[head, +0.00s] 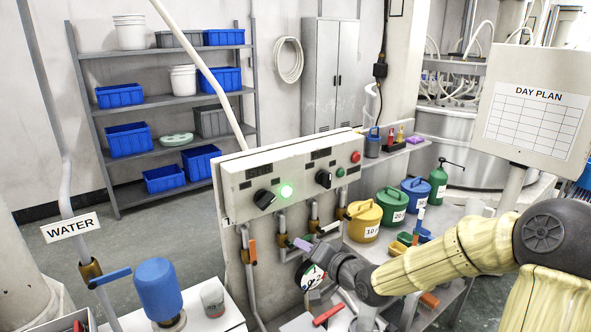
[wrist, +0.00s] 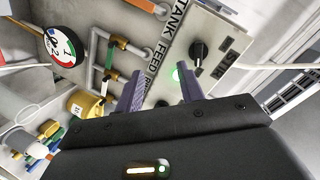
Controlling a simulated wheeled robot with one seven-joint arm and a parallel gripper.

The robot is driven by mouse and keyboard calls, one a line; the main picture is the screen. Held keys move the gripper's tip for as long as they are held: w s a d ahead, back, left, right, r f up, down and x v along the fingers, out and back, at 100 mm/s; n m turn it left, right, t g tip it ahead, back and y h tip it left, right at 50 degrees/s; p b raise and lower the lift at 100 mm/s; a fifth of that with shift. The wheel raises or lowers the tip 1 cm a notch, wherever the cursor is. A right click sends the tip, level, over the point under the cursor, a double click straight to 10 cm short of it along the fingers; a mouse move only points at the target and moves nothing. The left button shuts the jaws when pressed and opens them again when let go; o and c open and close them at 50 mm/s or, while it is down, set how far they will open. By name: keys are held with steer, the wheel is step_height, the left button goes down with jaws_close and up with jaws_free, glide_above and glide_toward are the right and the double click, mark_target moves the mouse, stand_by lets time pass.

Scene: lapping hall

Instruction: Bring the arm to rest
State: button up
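My gripper (head: 314,236) is in front of the lower edge of the control panel (head: 240,180) in the head view, with my arm reaching in from the right. In the wrist view my gripper (wrist: 161,76) has its two purple fingers apart, with nothing between them. Beyond the fingers are the panel's lit green lamp (wrist: 177,74) and a black knob (wrist: 197,52). In the head view the green lamp (head: 287,191) is lit between two black knobs. I cannot tell the exact gap between fingers and panel.
A yellow pot (head: 363,221), a blue pot and a green pot stand on the bench to the right. A blue-capped container (head: 158,286) stands at front left.

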steer(key=s+d+f+n+g+h, duration=0.1)
steer(key=s+f+n+g+h, duration=0.1)
steer(key=s+f+g+h, duration=0.3)
steer(key=s+d+f+n+g+h, duration=0.1)
steer(key=s+d, duration=0.3)
steer(key=s, duration=0.5)
steer(key=s+d+f+n+g+h, duration=0.1)
steer(key=s+d+f+g+h, duration=0.1)
steer(key=s+d, duration=0.3)
steer(key=s+g, duration=0.1)
steer(key=s, duration=0.3)
steer(key=shift+f+g, duration=0.25)
steer(key=shift+g, duration=0.15)
